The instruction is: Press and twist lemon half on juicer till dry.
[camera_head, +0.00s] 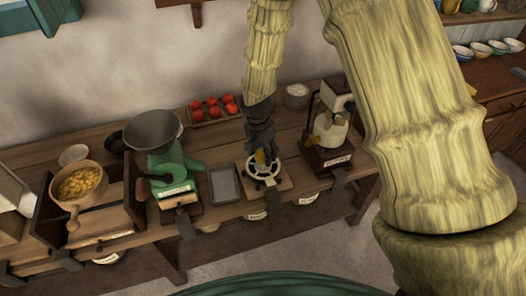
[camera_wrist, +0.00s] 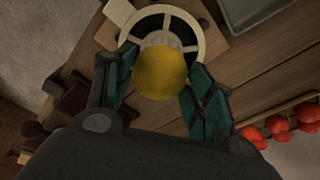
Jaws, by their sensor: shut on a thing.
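The yellow lemon half (camera_wrist: 161,75) is between the two fingers of my gripper (camera_wrist: 162,66), which is shut on it. In the head view my gripper (camera_head: 262,148) points down over the juicer (camera_head: 274,181), and a small yellow part of the lemon half (camera_head: 260,157) shows below it. The juicer has a pale round rim with spokes, and in the wrist view the rim (camera_wrist: 199,37) surrounds a pale centre that the lemon partly covers. The lemon's cut face is hidden. I cannot tell whether it touches the juicer.
A grey tray (camera_head: 224,186) and a green machine with a grey bowl (camera_head: 153,130) stand left of the juicer. A dark-based machine (camera_head: 327,153) stands close on its right. Red tomatoes (camera_head: 214,106) in a crate and a white-filled pot (camera_head: 297,95) are behind.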

